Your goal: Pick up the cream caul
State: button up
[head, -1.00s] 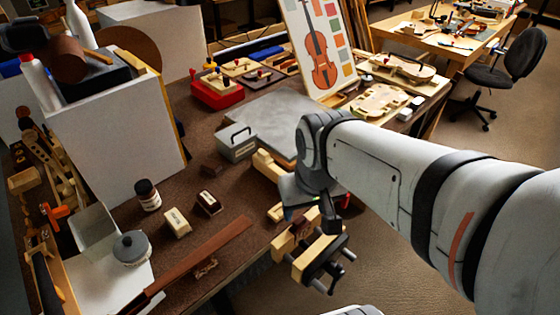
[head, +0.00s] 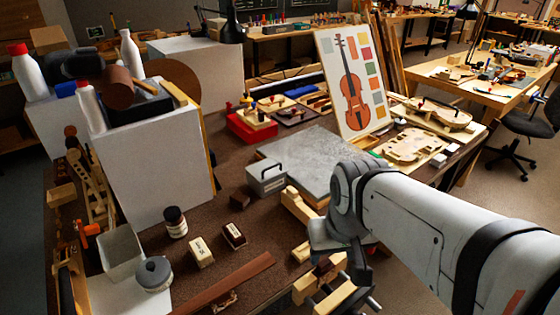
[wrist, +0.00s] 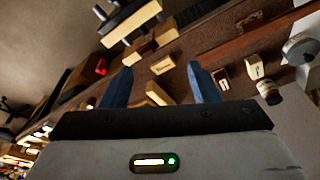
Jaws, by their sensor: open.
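Pale cream-wood blocks lie near the bench's front edge. One (head: 300,207) lies beside the grey slab and one (head: 302,252) lies nearer the edge, partly behind my wrist. A cream block with dark lettering (head: 201,252) stands farther left. The wrist view shows one pale block (wrist: 158,93) between the fingers' lines and another (wrist: 163,64) beyond it. I cannot tell for sure which is the cream caul. My gripper (wrist: 160,82) is open and empty, its blue fingers apart above the bench edge. In the head view my arm hides its fingers.
A wooden clamp with dark bars (head: 335,295) stands by the bench edge, close to my gripper. A long brown strip (head: 225,284) lies in front.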

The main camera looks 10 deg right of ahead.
aim_at(290, 191)
jog(key=u, duration=2.85)
jog(key=k, duration=1.65)
jog(key=z, duration=1.45)
jog(key=i, duration=1)
